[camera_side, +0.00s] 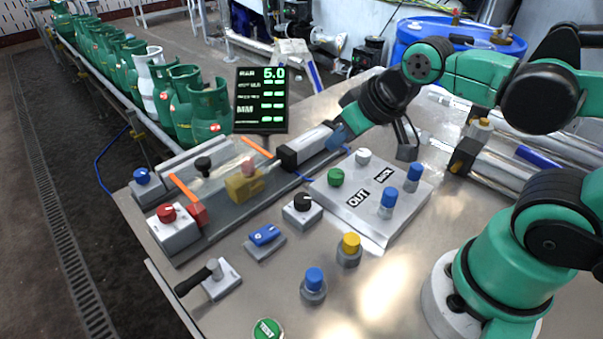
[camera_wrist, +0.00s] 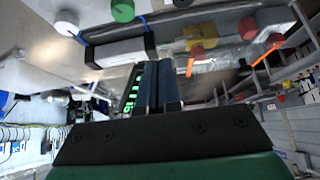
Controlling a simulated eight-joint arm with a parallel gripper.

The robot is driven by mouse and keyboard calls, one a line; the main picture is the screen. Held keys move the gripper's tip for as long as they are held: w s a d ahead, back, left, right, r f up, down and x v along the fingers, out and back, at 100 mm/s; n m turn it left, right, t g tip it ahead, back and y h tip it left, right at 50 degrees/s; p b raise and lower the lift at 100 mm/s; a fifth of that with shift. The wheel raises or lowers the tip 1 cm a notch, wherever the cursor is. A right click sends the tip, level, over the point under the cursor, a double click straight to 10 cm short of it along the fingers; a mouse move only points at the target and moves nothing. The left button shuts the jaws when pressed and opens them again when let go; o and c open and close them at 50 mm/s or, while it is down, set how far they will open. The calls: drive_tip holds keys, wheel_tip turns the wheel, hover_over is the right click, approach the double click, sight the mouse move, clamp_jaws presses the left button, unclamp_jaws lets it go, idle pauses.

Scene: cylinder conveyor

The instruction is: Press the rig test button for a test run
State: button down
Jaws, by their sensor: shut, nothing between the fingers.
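The green test button (camera_side: 267,329), marked TEST, lies on the metal table at the bottom edge of the side view, partly cut off. It is not in the wrist view. My gripper (camera_side: 338,138) is above the far end of the rig, near the white and black cylinder (camera_side: 305,147), well away from the test button. In the wrist view its blue fingers (camera_wrist: 160,84) are shut together with nothing between them. The rig (camera_side: 225,190) carries a yellow block (camera_side: 243,186) between orange-tipped parts. I cannot tell whether the fingers touch the cylinder.
A panel (camera_side: 375,222) with OUT and BACK labels carries green, white and blue knobs. A blue button (camera_side: 314,280), yellow button (camera_side: 350,245), blue switch (camera_side: 264,235), black lever (camera_side: 200,277) and red button (camera_side: 167,213) stand nearer the front. A display (camera_side: 260,100) stands behind.

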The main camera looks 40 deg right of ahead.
drive_tip(key=s+a+r+g+y, duration=0.15)
drive_tip(key=a+g, duration=0.25)
drive_tip(key=a, duration=0.7)
drive_tip(key=g+h, duration=0.2)
drive_tip(key=g, duration=0.1)
hover_over(264, 331)
drive_tip(key=shift+r, duration=0.4)
drive_tip(key=shift+f, duration=0.15)
wheel_tip(264, 331, down, 14)
drive_tip(key=shift+r, duration=0.15)
drive_tip(key=shift+f+y, duration=0.25)
drive_tip(key=shift+f, duration=0.7)
drive_tip(key=shift+r, duration=4.35)
